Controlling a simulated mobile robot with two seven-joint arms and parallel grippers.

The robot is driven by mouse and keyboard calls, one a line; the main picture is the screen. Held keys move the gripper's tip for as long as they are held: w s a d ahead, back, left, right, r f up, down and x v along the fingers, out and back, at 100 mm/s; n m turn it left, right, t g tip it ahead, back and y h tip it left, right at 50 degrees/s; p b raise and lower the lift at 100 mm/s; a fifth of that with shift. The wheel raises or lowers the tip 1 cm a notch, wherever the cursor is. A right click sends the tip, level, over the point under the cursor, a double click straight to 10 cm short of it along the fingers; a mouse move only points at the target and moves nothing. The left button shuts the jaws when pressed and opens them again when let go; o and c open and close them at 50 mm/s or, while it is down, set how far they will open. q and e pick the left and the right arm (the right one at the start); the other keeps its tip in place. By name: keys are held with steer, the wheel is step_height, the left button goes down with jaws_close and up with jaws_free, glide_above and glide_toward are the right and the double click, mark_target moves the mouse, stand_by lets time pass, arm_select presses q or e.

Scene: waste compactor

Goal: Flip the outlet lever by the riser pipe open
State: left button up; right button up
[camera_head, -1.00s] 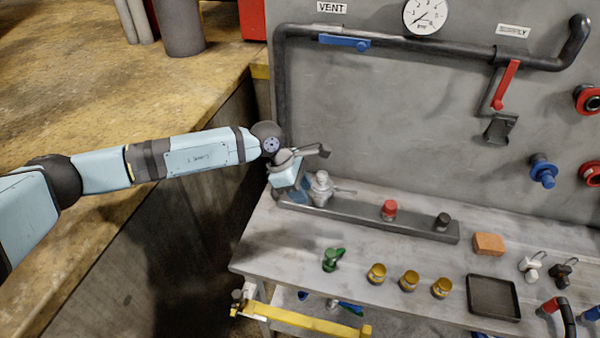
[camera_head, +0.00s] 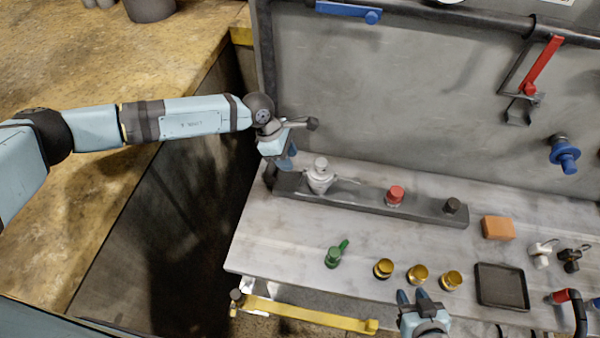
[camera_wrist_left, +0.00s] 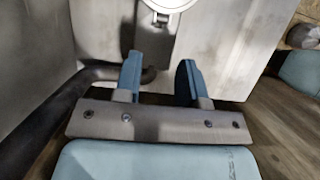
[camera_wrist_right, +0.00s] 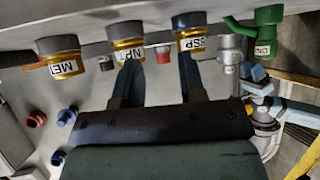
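A dark riser pipe (camera_head: 265,90) runs up the panel's left edge; it also shows in the left wrist view (camera_wrist_left: 40,118). At its foot a silver valve fitting (camera_head: 320,178) with a thin grey handle (camera_head: 347,181) stands on a dark rail. No lever is clearly labelled as the outlet. My left gripper (camera_head: 286,163) is by the riser's foot, left of the fitting. Its fingers (camera_wrist_left: 160,75) are apart, with a pale round part showing beyond them. My right gripper (camera_head: 412,297) is open and empty at the bench front, near the gold fittings (camera_wrist_right: 127,55).
A blue lever (camera_head: 345,10) and a red lever (camera_head: 543,65) are on the upper pipework. A red knob (camera_head: 395,195) and black knob (camera_head: 452,205) top the rail (camera_head: 425,208). A green valve (camera_head: 334,257), orange block (camera_head: 498,228) and black tray (camera_head: 502,287) lie on the bench.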

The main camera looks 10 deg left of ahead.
mark_target(300, 181)
arm_select(q)
steer(key=p+x, duration=0.1)
steer(key=x, duration=0.8)
steer(key=shift+w+f, duration=0.1)
steer(key=shift+f, duration=0.05)
